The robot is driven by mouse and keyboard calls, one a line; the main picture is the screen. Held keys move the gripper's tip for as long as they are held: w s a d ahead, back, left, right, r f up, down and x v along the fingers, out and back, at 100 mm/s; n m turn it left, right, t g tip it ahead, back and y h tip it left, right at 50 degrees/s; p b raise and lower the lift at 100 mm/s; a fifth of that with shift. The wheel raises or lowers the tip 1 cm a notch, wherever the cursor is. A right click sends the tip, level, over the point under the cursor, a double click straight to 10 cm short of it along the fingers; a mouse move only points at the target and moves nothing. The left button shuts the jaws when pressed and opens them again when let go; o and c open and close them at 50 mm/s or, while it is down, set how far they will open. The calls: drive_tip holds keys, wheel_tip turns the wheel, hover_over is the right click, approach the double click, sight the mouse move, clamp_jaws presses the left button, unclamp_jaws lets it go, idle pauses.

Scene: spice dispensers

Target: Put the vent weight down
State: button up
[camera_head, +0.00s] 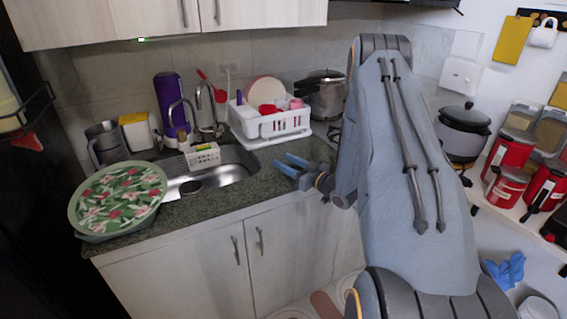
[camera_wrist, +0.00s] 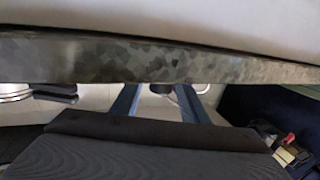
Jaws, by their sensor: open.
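My gripper (camera_head: 285,162) reaches in from the right over the front part of the granite counter (camera_head: 222,205), to the right of the sink. Its two blue fingers are apart. In the wrist view the fingers of my gripper (camera_wrist: 157,100) also stand apart, with no held thing that I can make out between them. I cannot pick out the vent weight in either view. A silver pressure cooker (camera_head: 325,98) with a dark handle stands at the back of the counter, partly hidden by my arm.
A white dish rack (camera_head: 268,125) stands behind my gripper. The sink (camera_head: 225,168) lies to its left, and a round green floral tray (camera_head: 118,196) is farther left. A dark-lidded pot (camera_head: 462,135) and red dispensers (camera_head: 508,150) are at the right.

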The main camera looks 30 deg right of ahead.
drive_tip(key=b+v, duration=0.3)
drive_tip(key=v, duration=0.7)
drive_tip(key=shift+s, duration=0.25)
drive_tip(key=shift+d, duration=0.1)
